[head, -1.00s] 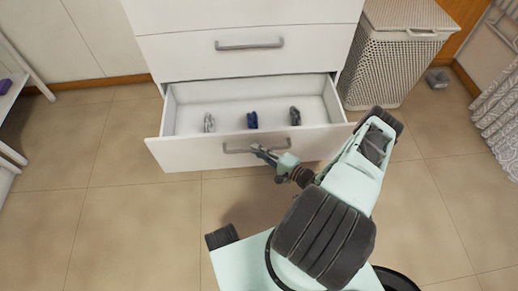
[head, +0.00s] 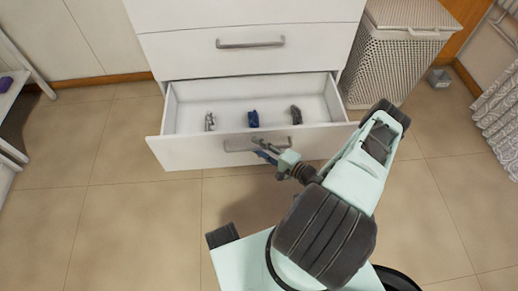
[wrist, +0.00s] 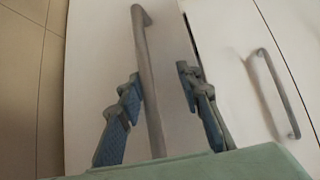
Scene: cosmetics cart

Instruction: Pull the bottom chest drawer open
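The bottom chest drawer (head: 190,153) is pulled well out of the white chest (head: 205,58), and its inside shows. Its grey bar handle (head: 238,146) is on the front panel. My gripper (head: 262,150) is at the right part of this handle. In the wrist view, the handle (wrist: 150,70) runs between the two fingers of my gripper (wrist: 159,80). The fingers are apart, with a clear gap on the right side; the left finger is close to the bar, and I cannot tell whether it touches.
Three small items lie in the drawer: a grey one (head: 210,121), a blue one (head: 253,119) and a dark grey one (head: 296,115). A white laundry basket (head: 385,70) stands right of the chest. The tiled floor (head: 110,220) at left is clear.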

